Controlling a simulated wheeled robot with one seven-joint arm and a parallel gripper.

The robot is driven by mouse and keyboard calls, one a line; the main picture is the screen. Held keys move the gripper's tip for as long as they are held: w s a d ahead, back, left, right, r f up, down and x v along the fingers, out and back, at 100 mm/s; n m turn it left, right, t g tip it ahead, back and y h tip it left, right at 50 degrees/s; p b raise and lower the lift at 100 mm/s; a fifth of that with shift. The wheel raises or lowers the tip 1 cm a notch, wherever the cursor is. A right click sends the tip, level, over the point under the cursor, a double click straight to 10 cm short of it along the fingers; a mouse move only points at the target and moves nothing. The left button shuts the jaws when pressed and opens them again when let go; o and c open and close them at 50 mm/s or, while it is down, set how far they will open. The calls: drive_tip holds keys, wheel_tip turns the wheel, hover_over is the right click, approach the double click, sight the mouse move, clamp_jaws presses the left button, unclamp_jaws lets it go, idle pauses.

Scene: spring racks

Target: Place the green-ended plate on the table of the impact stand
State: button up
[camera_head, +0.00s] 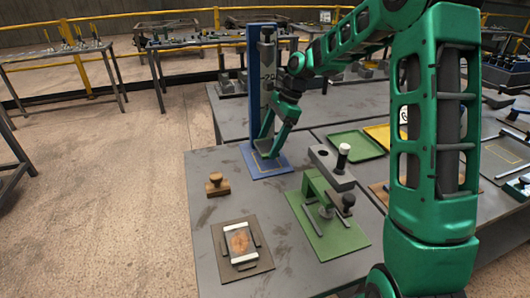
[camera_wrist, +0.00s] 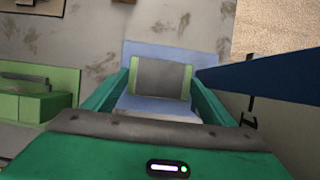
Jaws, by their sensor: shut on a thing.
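The green-ended plate (camera_wrist: 160,77) is a grey plate with thin green ends, held crosswise between the two fingers of my gripper (camera_wrist: 162,80) in the wrist view. The impact stand appears to be the blue stand with a tall column (camera_head: 256,85) at the table's far edge. Its blue base (camera_head: 250,165) lies under my gripper, which also shows in the head view (camera_head: 268,150). In the wrist view the blue base (camera_wrist: 160,50) shows behind the plate, and the blue column (camera_wrist: 265,88) is close on the right. I cannot tell whether the plate touches the stand. In the head view the plate is largely hidden.
A green fixture (camera_head: 328,240) with a clamp stands to the right. Green (camera_head: 352,146) and yellow (camera_head: 379,134) trays lie beyond.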

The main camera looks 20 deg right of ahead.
sight(269, 150)
drive_tip(key=shift+f, duration=2)
drive_tip(key=o, duration=1.4)
drive_tip(key=shift+f, duration=0.1)
drive_tip(key=v, duration=1.2)
drive_tip(key=shift+d, duration=0.1)
